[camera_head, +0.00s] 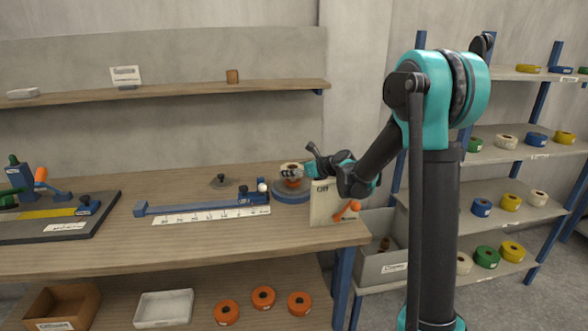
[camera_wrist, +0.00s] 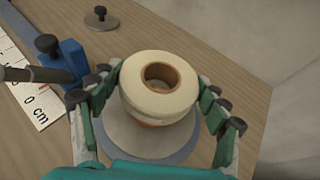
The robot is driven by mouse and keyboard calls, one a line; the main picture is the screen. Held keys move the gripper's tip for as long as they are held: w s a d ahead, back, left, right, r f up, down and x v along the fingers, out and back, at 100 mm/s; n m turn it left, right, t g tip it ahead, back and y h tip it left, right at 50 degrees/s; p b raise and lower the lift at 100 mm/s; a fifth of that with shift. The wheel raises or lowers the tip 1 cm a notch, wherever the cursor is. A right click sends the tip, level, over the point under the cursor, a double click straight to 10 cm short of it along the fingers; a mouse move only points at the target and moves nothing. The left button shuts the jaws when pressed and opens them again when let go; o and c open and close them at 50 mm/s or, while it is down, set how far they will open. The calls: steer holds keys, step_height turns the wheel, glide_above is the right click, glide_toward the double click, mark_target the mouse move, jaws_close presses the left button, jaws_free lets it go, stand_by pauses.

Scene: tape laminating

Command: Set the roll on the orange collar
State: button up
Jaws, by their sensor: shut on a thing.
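A cream roll (camera_wrist: 165,100) with a brown core is between the fingers of my gripper (camera_wrist: 160,103) in the wrist view. My gripper (camera_head: 291,172) is shut on the roll (camera_head: 291,166), which also shows in the head view above a round blue base (camera_head: 291,197). A sliver of the orange collar (camera_wrist: 152,124) shows just under the roll in the wrist view, and the roll hides most of it. A grey disc (camera_wrist: 133,145) lies around and below the collar. I cannot tell whether the roll touches the collar.
A blue rail with a white ruler (camera_head: 210,215) lies left of the base. A grey disc with a knob (camera_head: 221,182) lies farther back. Shelves of rolls (camera_head: 510,201) stand at right.

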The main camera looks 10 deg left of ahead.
steer(key=shift+s+f, duration=0.1)
steer(key=shift+f, duration=0.15)
steer(key=o, duration=1.2)
steer(key=shift+c, duration=0.2)
steer(key=shift+r, duration=0.2)
steer(key=v, duration=0.7)
steer(key=shift+d+r, duration=0.15)
steer(key=shift+r, duration=0.35)
